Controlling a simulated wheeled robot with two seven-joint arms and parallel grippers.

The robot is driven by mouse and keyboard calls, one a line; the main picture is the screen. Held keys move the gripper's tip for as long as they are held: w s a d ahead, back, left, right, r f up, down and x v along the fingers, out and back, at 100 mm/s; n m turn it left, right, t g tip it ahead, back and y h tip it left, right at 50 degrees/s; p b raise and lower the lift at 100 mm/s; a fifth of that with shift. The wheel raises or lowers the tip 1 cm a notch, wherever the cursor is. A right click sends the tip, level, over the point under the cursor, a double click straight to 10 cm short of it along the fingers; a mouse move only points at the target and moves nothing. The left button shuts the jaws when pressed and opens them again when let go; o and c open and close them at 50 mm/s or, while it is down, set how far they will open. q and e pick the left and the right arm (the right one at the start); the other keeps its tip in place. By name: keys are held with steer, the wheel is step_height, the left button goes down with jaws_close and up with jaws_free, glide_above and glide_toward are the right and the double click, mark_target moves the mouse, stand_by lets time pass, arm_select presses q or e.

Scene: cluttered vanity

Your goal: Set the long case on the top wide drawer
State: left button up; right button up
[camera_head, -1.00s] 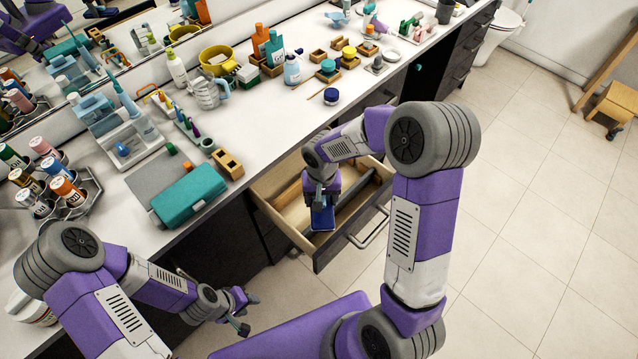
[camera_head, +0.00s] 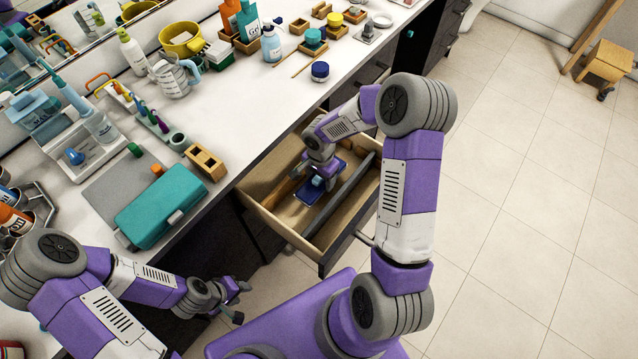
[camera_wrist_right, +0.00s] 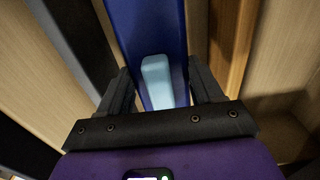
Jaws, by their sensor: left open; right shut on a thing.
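The long blue case (camera_head: 305,194) is inside the open top wide drawer (camera_head: 262,208). In the right wrist view the case (camera_wrist_right: 148,25) is dark blue with a pale blue raised part (camera_wrist_right: 157,80). My right gripper (camera_head: 319,182) is shut on that raised part, with one finger on each side; it also shows in the right wrist view (camera_wrist_right: 160,92). The case looks low in the drawer, left of a dark lengthwise divider (camera_head: 345,196). I cannot tell whether it touches the floor. My left gripper (camera_head: 237,301) is open and empty, in front of the counter.
A teal box (camera_head: 160,206) and a small wooden block holder (camera_head: 205,162) stand on the counter near its front edge. Several bottles, a yellow bowl (camera_head: 182,38) and jars stand farther back. Wooden walls enclose the drawer. Open floor (camera_head: 520,200) lies to the right.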

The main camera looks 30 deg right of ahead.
mark_target(320, 183)
step_height(320, 183, down, 4)
steer(key=shift+r+b, duration=0.2)
steer(key=shift+b, duration=0.35)
steer(key=shift+r, duration=0.1)
steer(key=o, duration=1.1)
step_height(320, 183, up, 12)
steer(key=p, duration=0.4)
